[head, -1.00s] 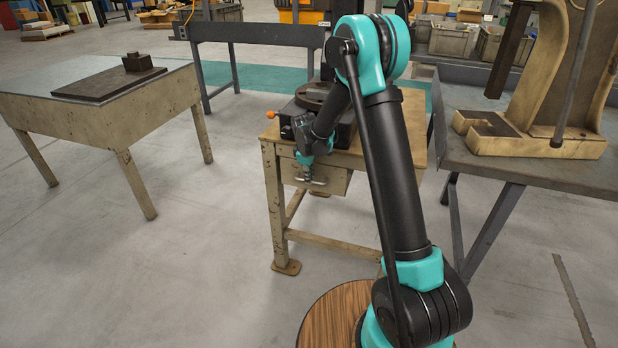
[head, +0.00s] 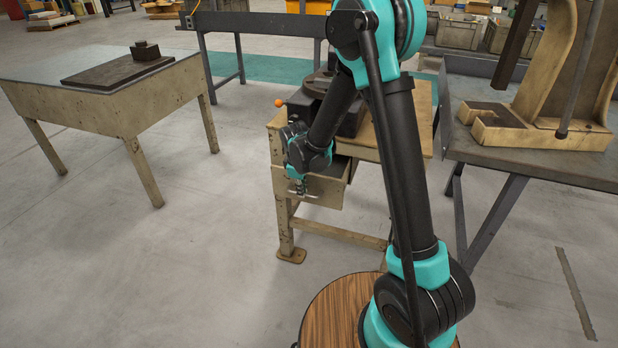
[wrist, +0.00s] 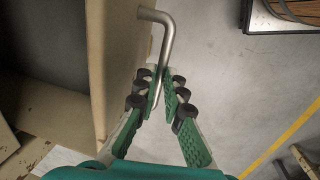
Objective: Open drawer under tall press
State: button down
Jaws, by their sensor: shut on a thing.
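The drawer (head: 326,190) under the small worn wooden bench (head: 281,205) stands partly open, its dark inside showing behind its front. My gripper (head: 300,188) is at the drawer front. In the wrist view the drawer's front panel (wrist: 112,50) runs down the left, with the open inside (wrist: 45,45) beyond it. The bent metal handle (wrist: 157,20) sticks out from the panel. My gripper's green fingers (wrist: 161,78) are shut on the handle's bar. A dark press base (head: 345,113) with an orange knob (head: 280,103) sits on the bench, partly hidden by my arm.
A table with a dark plate (head: 115,70) stands at the left. A grey table (head: 490,150) with a large cream press frame (head: 530,125) stands at the right. The floor (head: 200,260) in front of the drawer, to the left, is clear.

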jog(key=s+a, duration=0.2)
jog(key=s, duration=0.6)
jog(key=shift+s+a, duration=0.15)
jog(key=shift+a, duration=0.2)
jog(key=c, duration=1.6)
grip_release()
notch_tip(320, 180, up, 12)
jog(key=s, duration=0.2)
jog(key=shift+a, duration=0.35)
jog(key=shift+f, duration=0.1)
jog(key=s+d+f+m, duration=0.1)
jog(key=s+d+m, duration=0.3)
jog(key=d, duration=0.5)
jog(key=s+d+f+m+t, duration=0.1)
jog(key=s+d+m, duration=0.3)
jog(key=d, duration=0.5)
jog(key=s+d+f+m+t, duration=0.1)
jog(key=s+d+m, duration=0.2)
jog(key=d+m, duration=0.3)
jog(key=d, duration=0.3)
jog(key=shift+s+y, duration=0.4)
